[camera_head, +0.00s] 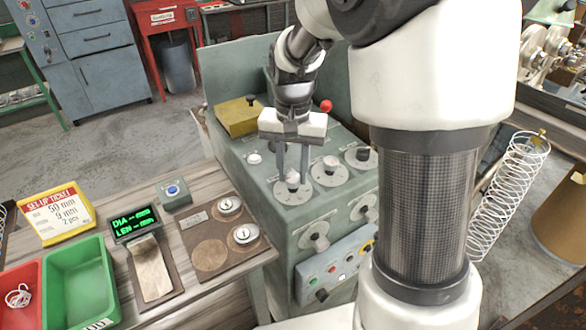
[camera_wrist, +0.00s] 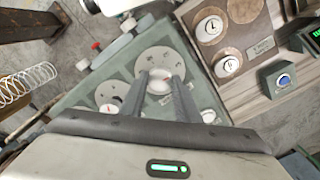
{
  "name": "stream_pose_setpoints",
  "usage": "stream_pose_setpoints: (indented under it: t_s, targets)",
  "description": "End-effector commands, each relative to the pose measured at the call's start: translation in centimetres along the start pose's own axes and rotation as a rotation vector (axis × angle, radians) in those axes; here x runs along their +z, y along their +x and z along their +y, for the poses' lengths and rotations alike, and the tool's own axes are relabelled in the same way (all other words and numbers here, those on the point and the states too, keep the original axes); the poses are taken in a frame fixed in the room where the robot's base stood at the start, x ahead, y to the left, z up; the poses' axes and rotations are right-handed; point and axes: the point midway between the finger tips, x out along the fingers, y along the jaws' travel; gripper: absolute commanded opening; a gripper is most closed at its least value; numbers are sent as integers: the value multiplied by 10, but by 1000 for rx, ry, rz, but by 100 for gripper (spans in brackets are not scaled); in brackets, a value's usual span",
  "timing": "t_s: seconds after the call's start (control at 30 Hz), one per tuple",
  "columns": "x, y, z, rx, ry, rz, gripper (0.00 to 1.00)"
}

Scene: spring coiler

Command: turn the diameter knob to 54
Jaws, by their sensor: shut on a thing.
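My gripper (camera_head: 292,177) points down at the green machine and is shut on a pale round knob (camera_head: 293,182) in the middle of a grey dial plate (camera_head: 283,193). In the wrist view my two fingers (camera_wrist: 162,84) stand on either side of this knob (camera_wrist: 159,86), on its dial plate (camera_wrist: 160,62). No label naming the diameter is readable at the knob, and I cannot read its setting. A small display (camera_head: 135,223) shows green DIA and LEN lines, with values too small to read surely.
More dial knobs (camera_head: 330,163) sit close right of my gripper, with others on the machine's front. A red ball lever (camera_head: 326,106) stands behind. A yellow set-up ticket (camera_head: 54,213), green bin (camera_head: 80,284) and brown gauge board (camera_head: 219,262) are on the bench at left.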

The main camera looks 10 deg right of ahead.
Motion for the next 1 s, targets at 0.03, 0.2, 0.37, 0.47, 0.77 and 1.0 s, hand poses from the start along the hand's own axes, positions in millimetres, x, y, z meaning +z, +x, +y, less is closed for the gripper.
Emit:
stream_pose_setpoints:
  t_s: [0.03, 0.2, 0.37, 0.47, 0.77, 1.0]
  targets:
    - [-1, -1, 0, -1, 8, 3, 7]
    - [-1, -1, 0, -2, 26, 4, 7]
    - [-1, -1, 0, -2, 29, 4, 7]
    - [-1, -1, 0, -2, 29, 4, 7]
    - [-1, -1, 0, -1, 27, 2, 48]
    - [0, -3, 0, -1, 27, 2, 48]
